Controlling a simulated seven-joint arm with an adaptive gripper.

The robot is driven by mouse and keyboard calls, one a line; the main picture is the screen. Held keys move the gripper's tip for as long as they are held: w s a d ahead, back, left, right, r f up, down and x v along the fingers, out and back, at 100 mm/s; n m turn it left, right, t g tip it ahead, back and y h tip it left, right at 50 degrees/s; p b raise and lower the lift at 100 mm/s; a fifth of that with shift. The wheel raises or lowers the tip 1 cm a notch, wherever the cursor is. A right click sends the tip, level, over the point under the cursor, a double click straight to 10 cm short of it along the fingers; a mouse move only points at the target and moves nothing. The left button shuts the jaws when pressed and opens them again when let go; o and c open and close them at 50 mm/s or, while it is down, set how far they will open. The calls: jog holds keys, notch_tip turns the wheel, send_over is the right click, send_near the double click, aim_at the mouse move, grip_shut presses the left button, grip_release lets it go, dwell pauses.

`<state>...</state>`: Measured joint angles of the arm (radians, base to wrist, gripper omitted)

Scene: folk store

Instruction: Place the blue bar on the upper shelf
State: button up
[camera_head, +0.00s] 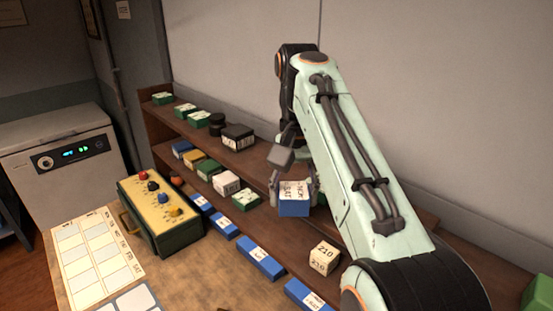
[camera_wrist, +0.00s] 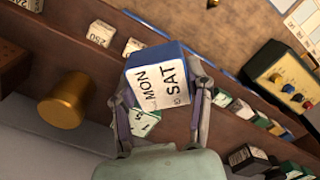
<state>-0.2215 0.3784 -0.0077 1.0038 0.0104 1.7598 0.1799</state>
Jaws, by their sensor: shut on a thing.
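My gripper (camera_head: 293,186) is shut on a blue bar (camera_head: 294,209) with a white label reading MON and SAT. It holds the bar in front of the shelves, and the bar looks clear of the boards. In the wrist view, the fingers (camera_wrist: 163,103) grip the bar (camera_wrist: 158,54) from both sides, with its label facing the camera. The upper shelf (camera_head: 259,156) is a brown board behind and to the left of the gripper. My arm hides its right part.
The upper shelf carries green boxes (camera_head: 186,111) and a black box (camera_head: 237,137) on its left. The lower shelf holds a white box (camera_head: 226,183) and several others. More blue bars (camera_head: 260,258) lie along the front. A green control box (camera_head: 160,215) stands at left.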

jog(key=s+d+r+m, duration=0.1)
jog(key=d+m, duration=0.1)
jog(key=d, duration=0.4)
jog(key=s+d+r+m, duration=0.2)
jog(key=d, duration=0.4)
jog(key=s+d+r+m, duration=0.1)
jog(key=s+d+m, duration=0.1)
jog(key=d, duration=0.5)
jog(key=shift+s+d+r, duration=0.1)
jog(key=shift+s+r, duration=0.05)
jog(key=shift+r, duration=0.2)
jog(key=s+d+m, duration=0.3)
jog(key=s+d, duration=0.3)
jog(key=shift+w+a+f, duration=0.1)
jog(key=shift+w+f, duration=0.05)
jog(key=shift+f, duration=1.85)
jog(key=shift+w+a+f, duration=0.1)
jog(key=shift+w+f, duration=0.05)
jog(key=shift+f, duration=1.8)
jog(key=shift+f, duration=0.1)
jog(key=o, duration=1.1)
